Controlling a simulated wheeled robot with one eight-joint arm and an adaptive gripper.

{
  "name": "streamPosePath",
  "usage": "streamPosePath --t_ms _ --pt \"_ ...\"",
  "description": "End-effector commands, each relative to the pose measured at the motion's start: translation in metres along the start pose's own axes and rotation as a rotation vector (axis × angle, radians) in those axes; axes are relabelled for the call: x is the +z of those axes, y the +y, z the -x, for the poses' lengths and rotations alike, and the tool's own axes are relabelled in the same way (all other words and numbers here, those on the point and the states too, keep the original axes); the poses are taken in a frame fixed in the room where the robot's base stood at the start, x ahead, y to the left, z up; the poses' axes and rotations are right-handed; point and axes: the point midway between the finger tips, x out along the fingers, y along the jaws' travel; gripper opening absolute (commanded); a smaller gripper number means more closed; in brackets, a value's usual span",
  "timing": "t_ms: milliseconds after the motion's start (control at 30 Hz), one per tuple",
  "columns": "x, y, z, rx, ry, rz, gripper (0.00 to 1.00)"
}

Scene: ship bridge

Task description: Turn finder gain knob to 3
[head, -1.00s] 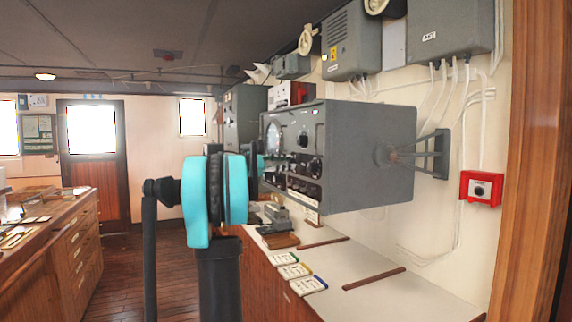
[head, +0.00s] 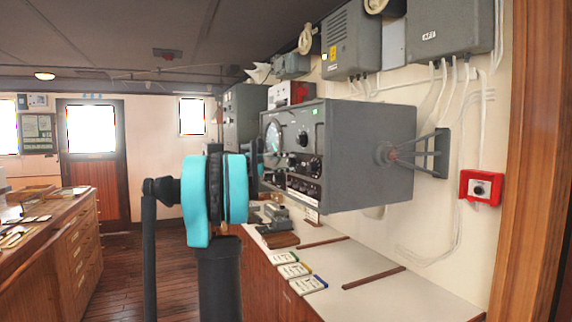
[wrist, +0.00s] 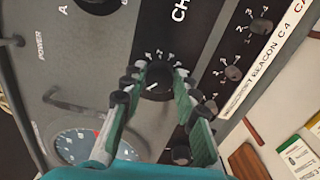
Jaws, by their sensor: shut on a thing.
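A dark round knob (wrist: 158,84) with a ring of small white numbers along its upper edge is on the grey panel in the wrist view. A pale line shows on its face, but I cannot read which number it points to. My gripper (wrist: 158,74) has its two green-padded fingers on either side of this knob and is shut on it. The knob's own name label is not readable. In the head view the grey console (head: 365,150) carries this panel on its left face, and my arm hides the gripper.
In the wrist view several smaller knobs (wrist: 233,73) line a dark strip to the right, and a round gauge (wrist: 76,145) is at lower left. Below the console is a white counter (head: 350,262) with booklets (head: 294,270). A wooden cabinet (head: 60,245) stands at left.

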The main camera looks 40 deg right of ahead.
Motion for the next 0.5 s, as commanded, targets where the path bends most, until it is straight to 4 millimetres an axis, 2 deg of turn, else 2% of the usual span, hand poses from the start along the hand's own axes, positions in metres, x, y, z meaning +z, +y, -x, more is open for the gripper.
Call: streamPosePath --t_ms 500 --pt "0.0003 -0.0014 0.0003 -0.003 -0.001 -0.076 0.01"
